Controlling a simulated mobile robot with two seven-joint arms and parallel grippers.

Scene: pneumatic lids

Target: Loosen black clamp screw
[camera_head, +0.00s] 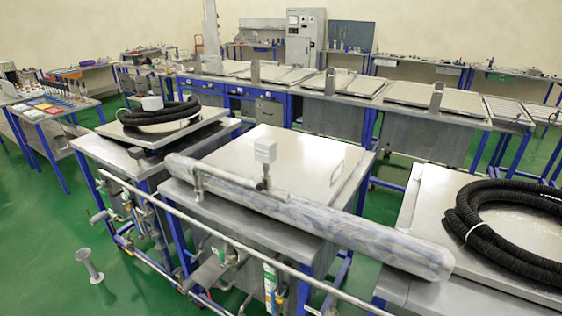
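No black clamp screw can be made out in the head view; at this distance small fittings are too small to tell apart. The middle blue-framed table carries a flat metal lid (285,160). A long grey cylinder (350,232) lies slantwise along its front side. A small white box (265,151) stands on a short stem by the cylinder, with a pipe elbow (199,177) to its left. Pipes and valves (225,255) sit under the table's front edge. Neither of my grippers is in view.
Coiled black hoses lie on the left table (162,115) and right table (510,210). A long rail (215,233) runs along the front. A grey stand (88,265) is on the green floor (50,235), which is open at lower left. Workbenches (405,95) line the back.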

